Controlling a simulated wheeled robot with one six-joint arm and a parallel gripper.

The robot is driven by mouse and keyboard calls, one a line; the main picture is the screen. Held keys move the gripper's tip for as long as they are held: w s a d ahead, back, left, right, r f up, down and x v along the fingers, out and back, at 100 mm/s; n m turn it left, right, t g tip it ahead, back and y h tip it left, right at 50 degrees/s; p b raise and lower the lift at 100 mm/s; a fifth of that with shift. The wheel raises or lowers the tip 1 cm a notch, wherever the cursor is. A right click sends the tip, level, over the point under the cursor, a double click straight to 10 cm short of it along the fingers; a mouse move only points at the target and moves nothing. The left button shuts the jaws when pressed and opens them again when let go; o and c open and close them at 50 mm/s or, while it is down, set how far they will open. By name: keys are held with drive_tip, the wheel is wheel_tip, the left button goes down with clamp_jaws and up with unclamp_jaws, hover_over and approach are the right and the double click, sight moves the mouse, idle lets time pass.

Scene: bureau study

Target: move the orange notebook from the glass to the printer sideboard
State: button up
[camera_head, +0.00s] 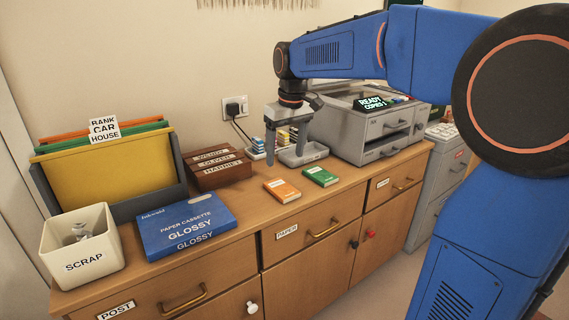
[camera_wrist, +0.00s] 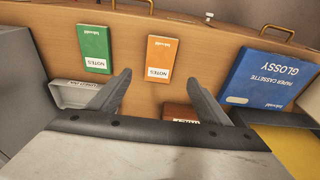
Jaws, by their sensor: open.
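The orange notebook (camera_head: 282,190) lies flat on the wooden sideboard top (camera_head: 237,205), left of a green notebook (camera_head: 320,176). In the wrist view the orange notebook (camera_wrist: 160,58) lies just beyond my fingertips, with its "NOTES" label towards me, and the green notebook (camera_wrist: 95,48) is to its left. My gripper (camera_head: 286,158) hangs above the sideboard behind the orange notebook, fingers apart and empty; in the wrist view my gripper (camera_wrist: 160,72) has both fingers spread. The printer (camera_head: 375,125) stands at the right end of the same sideboard. No glass surface is visible.
A blue paper cassette box (camera_head: 187,225), a scrap bin (camera_head: 82,247) and a folder rack (camera_head: 110,170) fill the left. A brown labelled file box (camera_head: 213,170) and a grey tray (camera_head: 303,152) stand behind the notebooks. Bare wood lies around the orange notebook.

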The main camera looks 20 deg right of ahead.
drive_tip(key=s+d+f+m+t, duration=0.1)
drive_tip(key=s+d, duration=0.1)
drive_tip(key=s, duration=0.6)
drive_tip(key=s+d+f+m, duration=0.1)
drive_tip(key=s+d+f, duration=0.1)
drive_tip(key=s, duration=0.7)
drive_tip(key=s+d+f+m+t, duration=0.1)
drive_tip(key=s+d+f+t, duration=0.1)
drive_tip(key=s+f, duration=0.8)
drive_tip(key=s, duration=0.4)
drive_tip(key=shift+s+d+m+h, duration=0.2)
drive_tip(key=shift+s+m+h, duration=0.1)
